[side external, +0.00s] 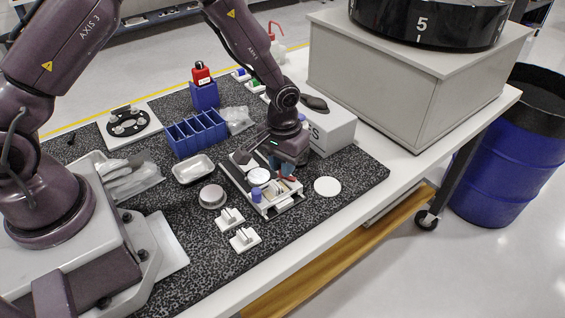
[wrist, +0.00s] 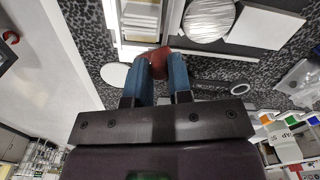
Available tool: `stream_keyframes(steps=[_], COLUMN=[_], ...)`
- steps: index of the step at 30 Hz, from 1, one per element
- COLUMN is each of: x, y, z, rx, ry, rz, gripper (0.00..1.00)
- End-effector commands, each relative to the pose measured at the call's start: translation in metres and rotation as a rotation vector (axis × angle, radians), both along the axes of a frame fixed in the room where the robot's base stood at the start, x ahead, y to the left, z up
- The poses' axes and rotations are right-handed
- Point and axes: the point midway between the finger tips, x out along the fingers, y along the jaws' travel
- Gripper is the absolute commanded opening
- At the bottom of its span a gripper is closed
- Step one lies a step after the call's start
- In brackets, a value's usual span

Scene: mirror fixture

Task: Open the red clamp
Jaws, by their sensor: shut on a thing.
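The red clamp (wrist: 157,62) shows between the two blue fingers of my gripper (wrist: 161,70) in the wrist view. The fingers are shut on it. In the side view a small red part of the clamp (side external: 291,179) shows at the fixture's right side, just below my gripper (side external: 285,168); the fingers hide much of it. The mirror fixture (side external: 277,209) is a pale tray on the dark speckled mat. A round mirror disc (side external: 258,176) sits in it and also shows in the wrist view (wrist: 208,18). How far the clamp is turned is hard to tell.
A white box (side external: 335,135) stands close behind my gripper. A white disc (side external: 327,186) lies right of the fixture. A blue divided bin (side external: 196,135), a metal tray (side external: 193,170) and a round tin (side external: 212,196) stand to the left. Two small white blocks lie in front.

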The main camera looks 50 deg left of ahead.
Motion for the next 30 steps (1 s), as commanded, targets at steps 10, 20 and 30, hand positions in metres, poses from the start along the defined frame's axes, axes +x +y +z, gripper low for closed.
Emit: stream_keyframes(steps=[10, 20, 30], x=[0.005, 0.01, 0.013], y=[0.003, 0.004, 0.004], z=[0.0, 0.0, 0.001], rx=[0.001, 0.001, 0.0], ry=[0.002, 0.002, 0.003], rz=[-0.256, -0.474, -0.572], gripper=[0.0, 0.0, 0.0])
